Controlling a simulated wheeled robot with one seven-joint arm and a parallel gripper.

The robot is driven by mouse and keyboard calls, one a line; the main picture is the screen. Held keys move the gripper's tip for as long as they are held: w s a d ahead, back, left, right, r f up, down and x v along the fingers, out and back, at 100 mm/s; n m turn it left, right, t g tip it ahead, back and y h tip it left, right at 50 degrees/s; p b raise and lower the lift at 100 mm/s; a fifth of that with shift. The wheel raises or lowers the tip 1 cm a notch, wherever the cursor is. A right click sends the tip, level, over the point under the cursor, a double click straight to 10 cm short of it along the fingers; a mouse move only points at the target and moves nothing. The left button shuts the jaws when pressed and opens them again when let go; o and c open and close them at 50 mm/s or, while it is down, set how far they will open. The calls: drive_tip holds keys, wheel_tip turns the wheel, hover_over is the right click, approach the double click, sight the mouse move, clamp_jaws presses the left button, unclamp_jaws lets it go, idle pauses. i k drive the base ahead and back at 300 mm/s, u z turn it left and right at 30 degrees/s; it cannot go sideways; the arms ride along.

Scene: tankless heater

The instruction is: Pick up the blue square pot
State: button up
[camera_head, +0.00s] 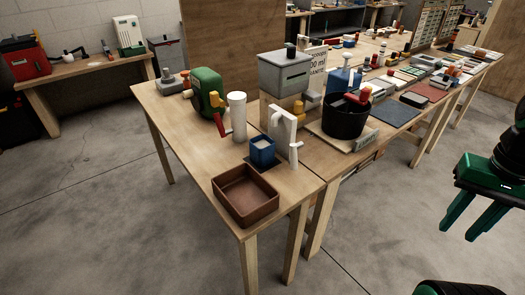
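The blue square pot (262,150) stands upright on the wooden table, near its front end. My gripper (476,222) is at the right side of the view, black with green fingers. Its two fingers are spread apart with nothing between them. It hangs over the floor, well to the right of the table and apart from the pot.
A brown square tray (245,194) lies in front of the pot at the table's near corner. A white tap-like stand (292,136) is close on the pot's right. A white cylinder (237,116) stands behind left. A black bucket (345,118) is farther right. Floor before the table is clear.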

sight(261, 148)
drive_tip(key=z, duration=0.1)
drive_tip(key=i, duration=0.45)
drive_tip(key=u, duration=1.75)
